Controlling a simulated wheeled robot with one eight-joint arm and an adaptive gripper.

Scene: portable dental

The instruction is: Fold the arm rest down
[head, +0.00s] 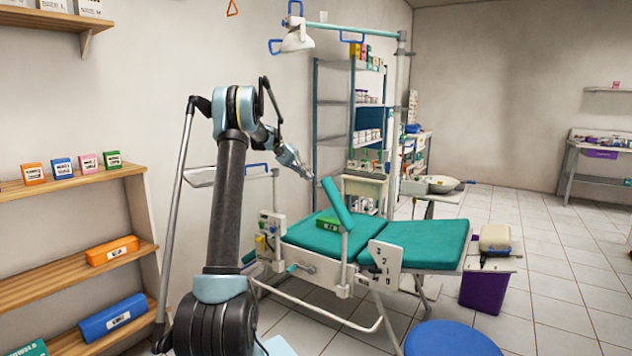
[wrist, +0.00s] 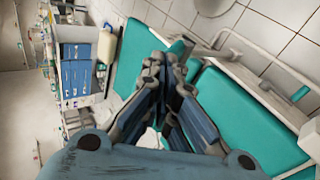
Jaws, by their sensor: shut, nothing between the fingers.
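The arm rest (head: 337,204) is a teal padded bar on the dental chair, raised and steeply tilted, its top leaning left in the head view. My gripper (head: 309,175) is shut and empty, just left of and slightly above the arm rest's upper end. The chair has a teal seat and back pad (head: 425,243). In the wrist view my gripper's fingers (wrist: 164,60) are together over the chair. A teal piece (wrist: 184,48) beside the fingertips looks like the arm rest, partly hidden by them. I cannot tell whether they touch.
A green box (head: 328,223) lies on the chair near the arm rest. A white numbered panel (head: 384,257) hangs at the chair's near side. A blue stool (head: 450,338) stands in front, and a purple bin (head: 484,291) is right. Wooden shelves (head: 100,258) line the left wall.

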